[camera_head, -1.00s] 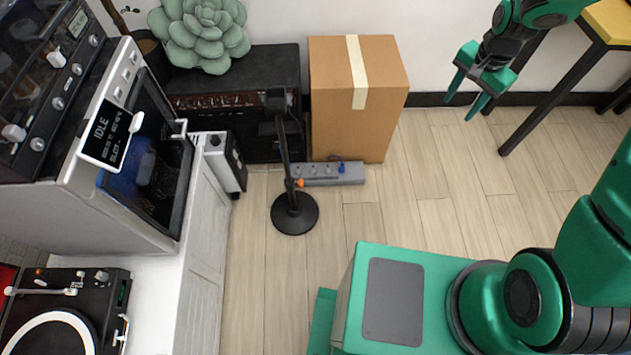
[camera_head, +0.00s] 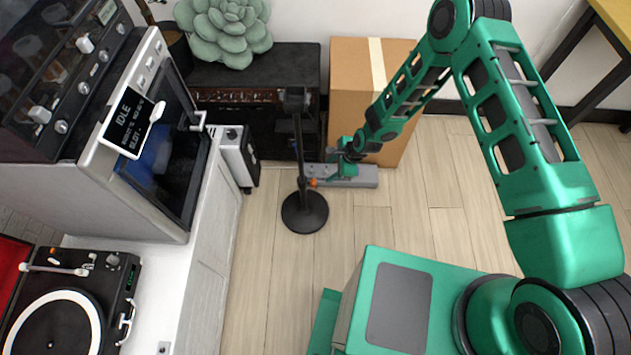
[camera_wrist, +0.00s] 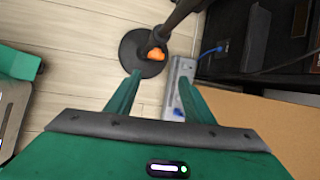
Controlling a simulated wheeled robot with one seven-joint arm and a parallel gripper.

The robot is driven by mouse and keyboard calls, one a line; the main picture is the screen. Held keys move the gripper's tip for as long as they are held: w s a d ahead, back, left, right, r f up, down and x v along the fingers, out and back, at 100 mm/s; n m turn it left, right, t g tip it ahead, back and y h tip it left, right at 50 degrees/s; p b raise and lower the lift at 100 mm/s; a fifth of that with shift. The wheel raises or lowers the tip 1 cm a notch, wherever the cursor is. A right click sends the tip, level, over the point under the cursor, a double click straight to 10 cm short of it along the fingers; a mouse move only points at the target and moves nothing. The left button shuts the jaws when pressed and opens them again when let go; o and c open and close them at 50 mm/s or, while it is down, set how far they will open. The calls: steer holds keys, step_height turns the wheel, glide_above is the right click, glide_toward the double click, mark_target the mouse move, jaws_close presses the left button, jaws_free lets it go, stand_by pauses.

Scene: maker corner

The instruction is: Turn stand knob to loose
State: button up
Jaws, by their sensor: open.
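The stand (camera_head: 297,135) is a black pole on a round black base (camera_head: 305,213), standing on the floor. Its orange knob (camera_head: 312,182) is low on the pole, and it also shows in the wrist view (camera_wrist: 156,54). My gripper (camera_head: 325,170) is just to the right of the knob in the head view. In the wrist view my gripper (camera_wrist: 155,90) is open, with its two green fingers spread and nothing between the tips. The knob lies beyond the fingertips, roughly in line with the gap, and looks apart from them.
A grey power strip (camera_head: 360,176) with a blue plug (camera_wrist: 219,48) lies close beside my gripper. A cardboard box (camera_head: 350,85) and a black amplifier (camera_head: 265,115) stand behind. A white cabinet (camera_head: 215,215) is at left. The floor in front of the stand is clear.

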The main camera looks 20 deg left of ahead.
mark_target(315, 182)
steer(key=s+x, duration=0.1)
steer(key=x, duration=1.1)
steer(key=shift+s+a+f, duration=0.2)
steer(key=shift+a, duration=0.3)
steer(key=c, duration=1)
steer(key=shift+s+a, duration=0.1)
steer(key=shift+a, duration=0.15)
steer(key=shift+c, duration=0.2)
steer(key=shift+d, duration=0.2)
